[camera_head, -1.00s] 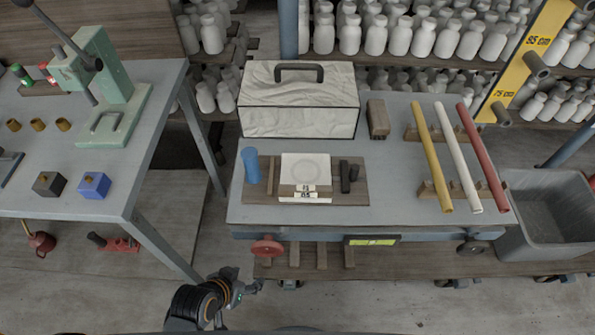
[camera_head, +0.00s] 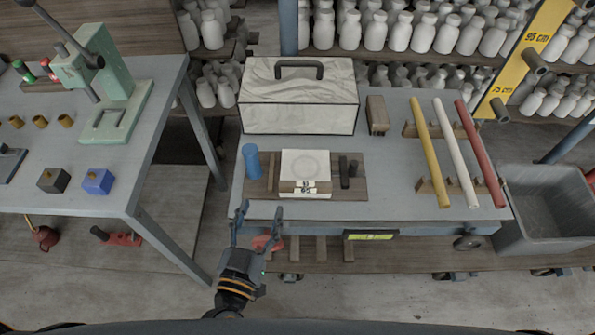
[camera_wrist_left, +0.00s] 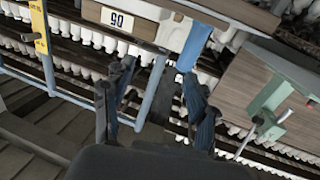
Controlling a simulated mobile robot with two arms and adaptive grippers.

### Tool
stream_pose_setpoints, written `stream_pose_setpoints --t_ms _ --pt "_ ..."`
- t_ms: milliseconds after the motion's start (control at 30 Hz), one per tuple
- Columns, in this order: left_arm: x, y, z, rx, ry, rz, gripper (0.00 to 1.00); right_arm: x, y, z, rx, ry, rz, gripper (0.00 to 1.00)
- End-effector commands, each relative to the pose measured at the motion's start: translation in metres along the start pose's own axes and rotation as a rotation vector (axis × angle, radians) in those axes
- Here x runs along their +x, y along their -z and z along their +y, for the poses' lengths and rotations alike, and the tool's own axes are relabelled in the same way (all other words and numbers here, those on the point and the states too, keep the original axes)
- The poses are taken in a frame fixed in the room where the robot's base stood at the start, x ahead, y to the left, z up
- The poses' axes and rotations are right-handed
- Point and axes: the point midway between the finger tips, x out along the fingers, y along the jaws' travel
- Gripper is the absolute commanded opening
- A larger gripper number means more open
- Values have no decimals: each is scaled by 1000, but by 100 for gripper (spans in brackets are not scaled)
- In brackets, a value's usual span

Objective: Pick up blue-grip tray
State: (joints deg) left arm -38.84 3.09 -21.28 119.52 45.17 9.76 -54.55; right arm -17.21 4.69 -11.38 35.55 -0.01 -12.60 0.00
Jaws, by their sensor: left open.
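The blue-grip tray is a brown wooden board (camera_head: 345,193) lying on the grey middle table. An upright blue cylinder grip (camera_head: 251,162) stands at its left end. A pale square slab (camera_head: 305,168) with small number labels lies in its middle, and dark blocks (camera_head: 348,172) sit to the right. My left gripper (camera_head: 259,211) is open and empty at the table's front left edge, fingers pointing toward the blue grip but apart from it. In the left wrist view the open fingers (camera_wrist_left: 158,76) show below the blue grip (camera_wrist_left: 193,45). My right gripper is not in view.
A marbled box with a black handle (camera_head: 300,105) stands behind the tray. Yellow, white and red rods (camera_head: 449,155) lie at the right on wooden supports. A grey bin (camera_head: 545,215) is further right. A side table (camera_head: 60,200) with a green press stands left.

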Motion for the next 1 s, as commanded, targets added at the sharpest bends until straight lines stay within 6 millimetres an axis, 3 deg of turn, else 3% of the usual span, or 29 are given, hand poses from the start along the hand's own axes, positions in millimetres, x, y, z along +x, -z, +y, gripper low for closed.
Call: stream_pose_setpoints --t_ms 267,600,1000 --pt "-10 -3 -29 9 205 44 58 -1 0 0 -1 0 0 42" --pt "50 3 -42 9 210 48 58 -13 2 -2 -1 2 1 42" --pt "88 9 -51 10 209 47 58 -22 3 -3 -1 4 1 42"
